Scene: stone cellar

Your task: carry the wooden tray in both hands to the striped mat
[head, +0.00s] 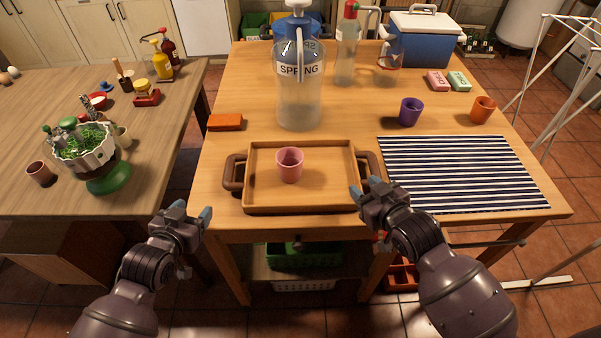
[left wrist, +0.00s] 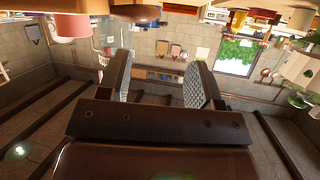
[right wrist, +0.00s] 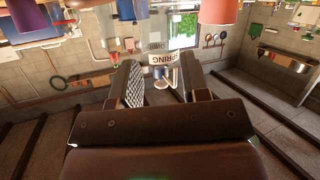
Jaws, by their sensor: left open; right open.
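The wooden tray (head: 265,195) lies on the table in the head view, with a dark handle at each short side. A pink cup (head: 290,165) stands upright on it. The striped mat (head: 460,173) lies flat on the table to the right of the tray. My left gripper (head: 190,214) is open and empty, in front of and left of the tray's left handle, apart from it. Its open fingers show in the left wrist view (left wrist: 158,80). My right gripper (head: 362,192) is open near the tray's right handle; I cannot tell whether it touches. The right wrist view (right wrist: 158,85) shows nothing between its fingers.
Behind the tray stand a large water jug (head: 300,100) and an orange-brown block (head: 225,122). A purple cup (head: 410,112) and an orange cup (head: 482,109) stand behind the mat. The mat itself is bare. A side table (head: 120,195) with a planter (head: 85,150) is at left.

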